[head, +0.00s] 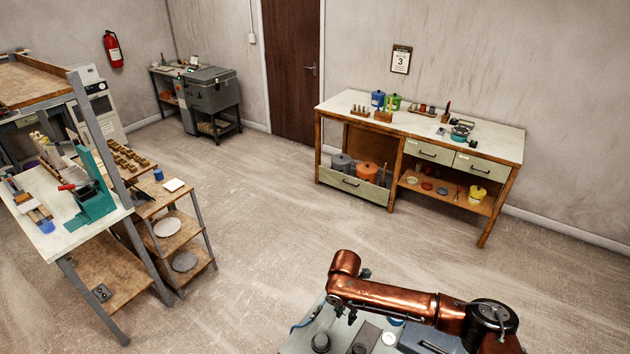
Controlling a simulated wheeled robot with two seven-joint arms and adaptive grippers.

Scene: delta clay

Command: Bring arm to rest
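My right arm (400,298) is copper coloured and comes in from the lower right, reaching left over my own base deck. My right gripper (345,313) hangs at its left end, small and partly hidden by the arm. Its two dark fingertips look apart, with nothing seen between them. My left arm and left gripper are not in view.
A bench (440,128) with pots, tools and drawers stands at the back right wall. A work table (48,238) with a teal press (93,203) and a small shelf rack (172,243) stand at left. The floor (270,215) between them is clear.

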